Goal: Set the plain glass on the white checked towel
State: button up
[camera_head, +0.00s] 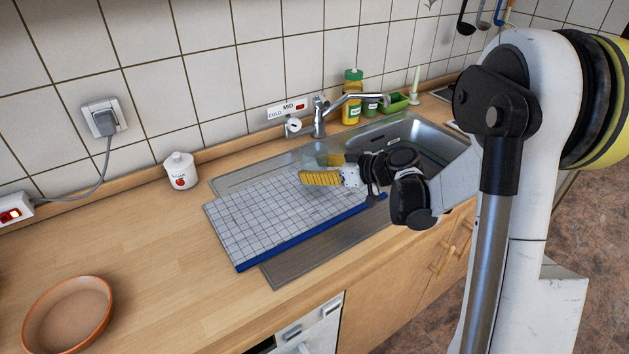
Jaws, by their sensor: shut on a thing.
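The white checked towel (262,221) lies flat on the steel drainboard left of the sink, with a blue border along its front edge. My gripper (318,170) is over the towel's back right part, its yellow finger pad pointing left. It is shut on the plain glass (314,158), a faint see-through shape partly hidden behind the near finger. I cannot tell whether the glass touches the towel or is held just above it.
The sink (408,132) and tap (319,117) are right of and behind the towel. A yellow bottle (352,98) stands behind the sink. A white jar (181,171) and a brown bowl (68,315) stand on the counter at left. The towel's left part is bare.

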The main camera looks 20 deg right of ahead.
jog(key=shift+f+b, duration=0.45)
jog(key=shift+f, duration=0.9)
jog(key=shift+f, duration=0.2)
jog(key=o, duration=1.4)
jog(key=shift+r, duration=0.1)
